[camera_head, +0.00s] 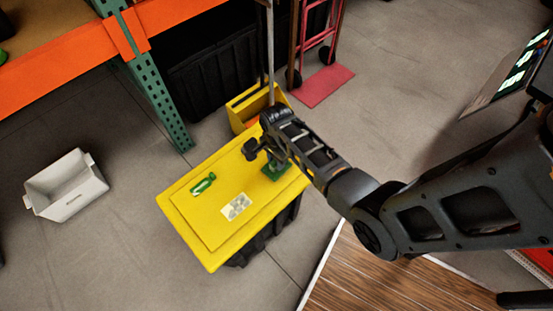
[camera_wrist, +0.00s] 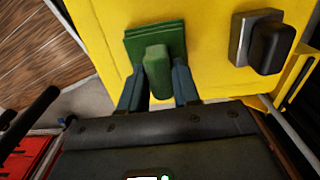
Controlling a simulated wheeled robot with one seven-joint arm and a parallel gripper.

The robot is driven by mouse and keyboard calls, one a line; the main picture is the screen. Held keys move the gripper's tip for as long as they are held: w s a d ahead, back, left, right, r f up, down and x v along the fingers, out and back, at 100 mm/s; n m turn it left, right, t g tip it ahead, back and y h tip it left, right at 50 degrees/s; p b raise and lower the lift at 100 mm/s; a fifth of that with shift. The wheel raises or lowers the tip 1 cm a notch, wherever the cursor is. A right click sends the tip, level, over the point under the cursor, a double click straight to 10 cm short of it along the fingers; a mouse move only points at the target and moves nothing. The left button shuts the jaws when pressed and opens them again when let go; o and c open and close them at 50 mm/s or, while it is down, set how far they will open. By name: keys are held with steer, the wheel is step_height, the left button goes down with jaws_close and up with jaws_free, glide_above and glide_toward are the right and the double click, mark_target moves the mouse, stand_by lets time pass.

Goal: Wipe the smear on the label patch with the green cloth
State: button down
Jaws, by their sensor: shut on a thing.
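The green cloth (camera_head: 272,174) is at the right part of a yellow lid (camera_head: 215,238). In the wrist view the cloth (camera_wrist: 140,36) is a flat green pad with a raised green grip. My gripper (camera_wrist: 158,85) is shut on that grip, one finger on each side. In the head view my gripper (camera_head: 278,160) is over the cloth and partly hides it. I cannot tell whether the cloth touches the lid. The pale label patch (camera_head: 237,206) with a greyish smear lies on the lid, to the lower left of the cloth and apart from it.
A green and white item (camera_head: 202,184) lies on the lid left of the label patch. A black knob on a grey base (camera_wrist: 265,42) stands on the lid near my gripper. A yellow caddy (camera_head: 243,106) with upright poles is behind. A pale bin (camera_head: 67,187) is on the floor.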

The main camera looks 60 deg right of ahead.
steer(key=shift+r+p, duration=2.45)
steer(key=shift+r, duration=0.15)
